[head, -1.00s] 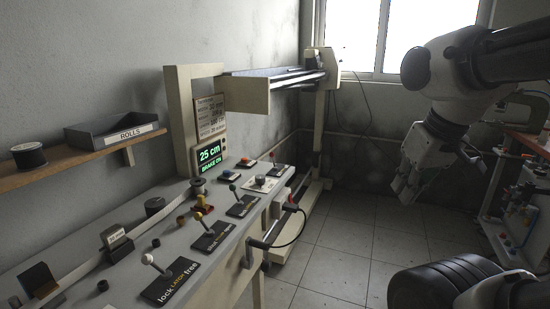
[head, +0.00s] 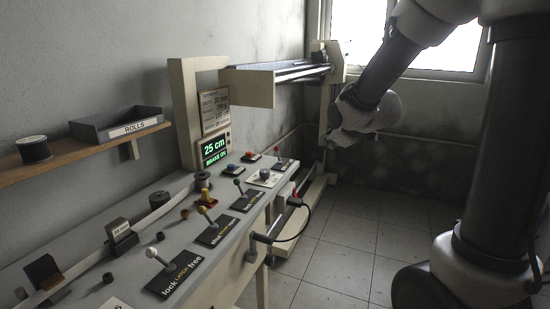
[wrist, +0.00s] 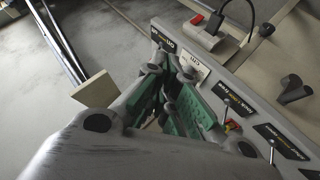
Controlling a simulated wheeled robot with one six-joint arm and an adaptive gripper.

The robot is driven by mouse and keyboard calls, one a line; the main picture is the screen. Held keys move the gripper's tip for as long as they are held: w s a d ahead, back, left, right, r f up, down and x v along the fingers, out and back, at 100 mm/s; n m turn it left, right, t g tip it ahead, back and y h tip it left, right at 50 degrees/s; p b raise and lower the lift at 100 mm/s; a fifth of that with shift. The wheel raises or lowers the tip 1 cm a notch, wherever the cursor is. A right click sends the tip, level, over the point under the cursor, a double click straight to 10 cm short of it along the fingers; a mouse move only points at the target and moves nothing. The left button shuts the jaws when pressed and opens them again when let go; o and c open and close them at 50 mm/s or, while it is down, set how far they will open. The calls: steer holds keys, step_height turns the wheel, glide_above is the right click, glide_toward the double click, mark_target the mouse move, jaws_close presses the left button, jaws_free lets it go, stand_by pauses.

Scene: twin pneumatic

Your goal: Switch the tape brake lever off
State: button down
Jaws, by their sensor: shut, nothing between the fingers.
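Several levers stand on dark label plates along the bench. The nearest, a white-knobbed lever (head: 152,253), has a plate reading lock, latch, free. Behind it are a yellow-knobbed lever (head: 204,212) and a grey lever (head: 238,184). A dark plate (head: 286,164) lies at the bench's far end; I cannot tell which lever is the tape brake. The display (head: 214,149) reads 25 cm, BRAKE ON. My gripper (head: 343,137) is shut and empty, to the right of the bench's far end. Its green-padded fingers (wrist: 172,75) appear over the bench side in the wrist view.
A tall cream frame (head: 182,110) and an overhanging beam (head: 250,85) rise behind the bench. A shelf (head: 75,152) holds a ROLLS tray (head: 120,124). The floor (head: 345,250) to the right is clear.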

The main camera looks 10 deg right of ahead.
steer(key=w+a+f+n+t+y, duration=0.1)
steer(key=w+a+f+n+t, duration=0.1)
steer(key=w+a+f+n, duration=0.3)
steer(key=w+a+f+n+t+y, duration=0.1)
steer(key=w+f+n+t, duration=0.15)
steer(key=w, duration=0.35)
steer(key=a+f+n+t+y, duration=0.3)
steer(key=f+n, duration=0.3)
steer(key=f, duration=0.3)
steer(key=shift+w+a+f+y, duration=0.25)
steer(key=shift+w+a+y, duration=0.15)
steer(key=shift+a, duration=0.2)
steer(key=shift+n, duration=0.25)
steer(key=x, duration=0.9)
steer(key=shift+r, duration=0.15)
steer(key=w, duration=0.2)
steer(key=w+d+r, duration=0.1)
steer(key=w, duration=0.1)
steer(key=shift+d, duration=0.15)
steer(key=shift+w+d, duration=0.1)
steer(key=shift+w, duration=0.05)
steer(key=shift+r, duration=0.15)
